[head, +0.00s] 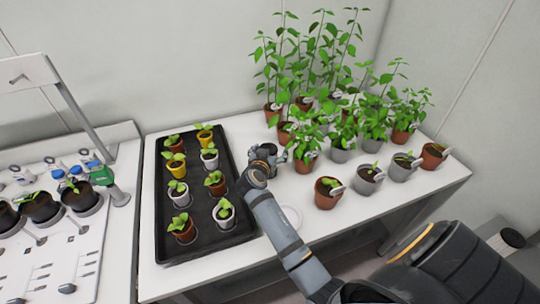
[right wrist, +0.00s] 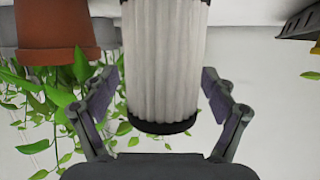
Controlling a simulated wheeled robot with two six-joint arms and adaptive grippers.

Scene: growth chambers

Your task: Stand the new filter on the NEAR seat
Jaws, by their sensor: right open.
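The filter, a white pleated cylinder with a black end band, stands between my right gripper's fingers in the right wrist view (right wrist: 165,60). In the head view only its dark top (head: 266,148) shows clearly, on the white table right of the black tray. My right gripper (head: 267,157) is open around it; in the right wrist view (right wrist: 160,108) a gap shows between each finger and the filter. A pale round disc (head: 291,214) lies on the table beside my right forearm, partly covered by it; I cannot tell whether it is a seat. My left gripper is not in view.
A black tray (head: 157,240) with several small potted seedlings is left of my right gripper. Tall potted plants (head: 345,125) crowd the table behind and right of it. A terracotta pot (head: 326,196) stands near the front edge. A white rack with pots (head: 45,265) is far left.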

